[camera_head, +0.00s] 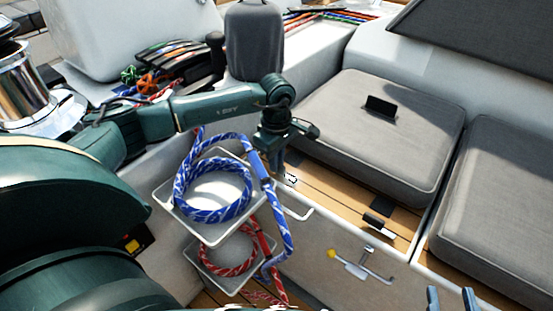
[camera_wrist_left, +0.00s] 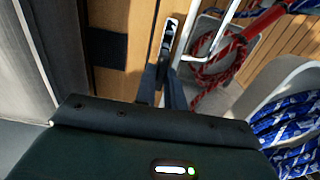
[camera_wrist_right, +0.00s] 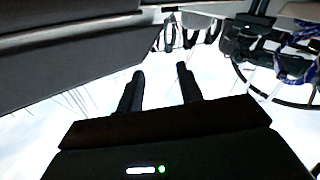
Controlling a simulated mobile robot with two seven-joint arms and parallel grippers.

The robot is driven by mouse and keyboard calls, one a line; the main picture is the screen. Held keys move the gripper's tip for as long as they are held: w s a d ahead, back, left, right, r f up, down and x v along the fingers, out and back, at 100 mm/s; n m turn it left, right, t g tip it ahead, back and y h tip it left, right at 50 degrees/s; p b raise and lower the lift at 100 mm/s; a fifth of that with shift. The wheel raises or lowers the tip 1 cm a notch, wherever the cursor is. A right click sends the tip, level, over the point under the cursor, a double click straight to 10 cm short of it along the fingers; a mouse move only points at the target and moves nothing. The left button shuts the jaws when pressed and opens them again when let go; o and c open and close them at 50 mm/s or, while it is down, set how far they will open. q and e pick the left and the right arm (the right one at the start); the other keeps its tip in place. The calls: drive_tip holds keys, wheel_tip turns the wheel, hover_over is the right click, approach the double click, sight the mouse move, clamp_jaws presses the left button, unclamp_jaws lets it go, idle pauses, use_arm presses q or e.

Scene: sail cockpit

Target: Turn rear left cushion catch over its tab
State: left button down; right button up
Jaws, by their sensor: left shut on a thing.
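The catch (camera_head: 291,180), a small metal and black piece, sits on the wooden seat edge just below my left gripper (camera_head: 280,163). In the left wrist view, the fingers (camera_wrist_left: 162,85) are close together and shut on the near end of the catch (camera_wrist_left: 169,36); the fingers partly hide it. A flat dark tab (camera_wrist_left: 106,47) lies on the wood beside it, apart from the catch. The grey cushion (camera_head: 350,140) lies behind, with a black tab (camera_head: 380,106) on top. My right gripper (camera_head: 453,298) is open and empty, low at the right; its fingers (camera_wrist_right: 160,88) show apart.
A second catch (camera_head: 376,221) and dark strap (camera_head: 381,205) are on the seat edge to the right. A tray (camera_head: 167,205) with coiled blue rope hangs left of my left gripper, a red rope (camera_head: 230,258) below. Another cushion (camera_head: 490,200) lies right.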

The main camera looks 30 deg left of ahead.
use_arm(q)
drive_tip(key=shift+n, duration=0.3)
drive_tip(key=shift+r+n+p, duration=0.1)
drive_tip(key=shift+n+p, duration=0.45)
drive_tip(key=shift+n, duration=0.05)
drive_tip(key=n+p, duration=0.2)
drive_tip(key=n, duration=0.2)
drive_tip(key=shift+s, duration=0.1)
drive_tip(key=n+p, duration=0.2)
drive_tip(key=n, duration=0.3)
drive_tip(key=shift+s+d+n+p, duration=0.1)
drive_tip(key=shift+n+p, duration=0.2)
drive_tip(key=shift+p, duration=0.1)
drive_tip(key=shift+n, duration=0.5)
drive_tip(key=n+p, duration=0.3)
drive_tip(key=n, duration=0.2)
use_arm(e)
drive_tip(key=d+r+m+g+h, duration=0.1)
drive_tip(key=s+r+m+g+h, duration=0.1)
drive_tip(key=d+r+m+g+h, duration=0.1)
drive_tip(key=shift+s+d+r, duration=0.25)
drive_tip(key=shift+s+d, duration=0.05)
use_arm(q)
drive_tip(key=shift+n, duration=0.3)
use_arm(e)
drive_tip(key=shift+s+d, duration=0.1)
drive_tip(key=shift+s, duration=0.05)
use_arm(q)
drive_tip(key=c, duration=1.5)
unclamp_jaws()
